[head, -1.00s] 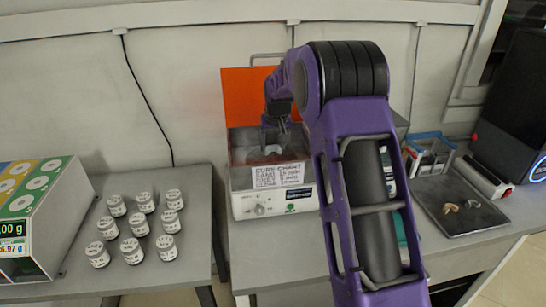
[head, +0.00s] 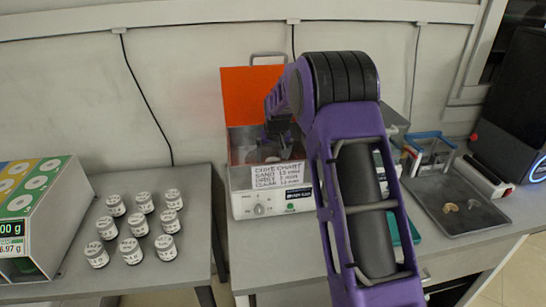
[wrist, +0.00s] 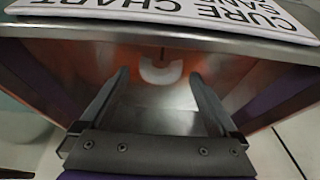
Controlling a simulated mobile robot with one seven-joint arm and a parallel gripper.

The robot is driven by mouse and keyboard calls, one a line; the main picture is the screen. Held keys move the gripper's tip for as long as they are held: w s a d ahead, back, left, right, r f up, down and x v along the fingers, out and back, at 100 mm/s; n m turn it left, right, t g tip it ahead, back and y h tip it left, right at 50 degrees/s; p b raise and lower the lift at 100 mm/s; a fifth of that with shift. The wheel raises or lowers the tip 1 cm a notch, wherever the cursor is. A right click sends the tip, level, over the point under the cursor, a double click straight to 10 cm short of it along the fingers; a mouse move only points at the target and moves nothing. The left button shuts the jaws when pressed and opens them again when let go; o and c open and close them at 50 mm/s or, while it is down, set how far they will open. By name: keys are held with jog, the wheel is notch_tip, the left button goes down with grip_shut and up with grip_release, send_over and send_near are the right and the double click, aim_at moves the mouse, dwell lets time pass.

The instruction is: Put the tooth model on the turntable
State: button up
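The tooth model, a pale U-shaped arch (wrist: 161,75), shows in the wrist view beyond my fingertips, inside the curing box. There is a visible gap between it and each finger. My gripper (wrist: 159,84) is open, its two fingers pointing into the box. In the head view my gripper (head: 279,132) is over the box opening, partly hidden by my arm. The curing box (head: 262,207) is white, with its orange lid (head: 249,92) raised. I cannot make out the turntable's edge, nor whether the arch rests on it.
The box's front wall carries a cure chart (head: 279,176). Several labelled jars (head: 135,224) stand on the left table beside a coloured display box (head: 34,215). On the right are a dark tray (head: 476,219) with small arch pieces and a blue-rimmed bin (head: 430,150).

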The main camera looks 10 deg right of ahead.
aim_at(272, 157)
jog(key=shift+r, duration=0.1)
jog(key=shift+r, duration=0.25)
jog(key=v, duration=1.1)
jog(key=shift+s+r, duration=0.15)
jog(key=shift+r, duration=0.2)
jog(key=x, duration=1.2)
jog(key=shift+f, duration=0.15)
jog(key=shift+r, duration=1.55)
